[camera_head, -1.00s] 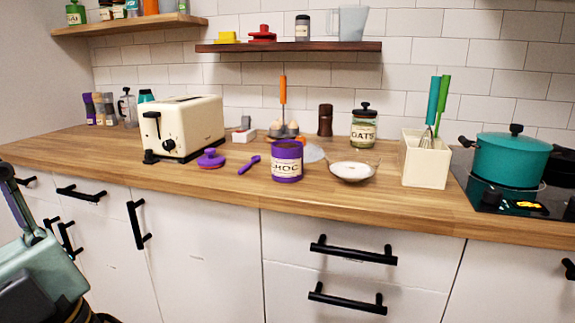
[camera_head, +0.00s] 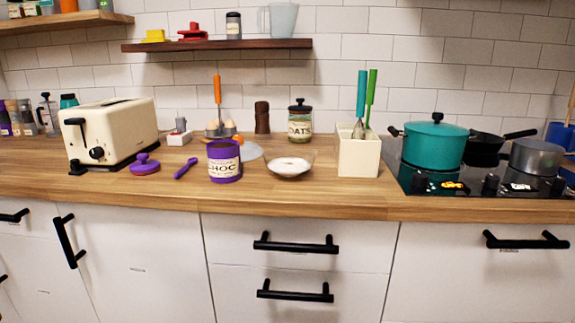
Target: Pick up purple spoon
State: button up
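A small purple spoon (camera_head: 185,168) lies on the wooden counter (camera_head: 330,202). It is between the purple lid (camera_head: 145,164) on its left and the purple CHOC jar (camera_head: 224,161) on its right, apart from both. Its handle end points toward the front left. My gripper is not in the head view, so I cannot see its state.
A cream toaster (camera_head: 112,134) stands left of the lid. A glass bowl of white powder (camera_head: 290,165) and a cream utensil holder (camera_head: 357,155) stand right of the jar. A teal pot (camera_head: 436,142) sits on the black cooktop (camera_head: 480,180). The counter's front strip is clear.

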aim_at(193, 161)
jog(key=u, duration=0.5)
jog(key=i+u, duration=0.15)
jog(key=u, duration=0.2)
jog(key=i+u, duration=0.2)
jog(key=u, duration=0.15)
jog(key=i+u, duration=0.15)
jog(key=u, duration=0.25)
jog(key=i+l, duration=0.3)
jog(key=i, duration=0.15)
jog(key=i+l, duration=0.3)
jog(key=i, duration=0.1)
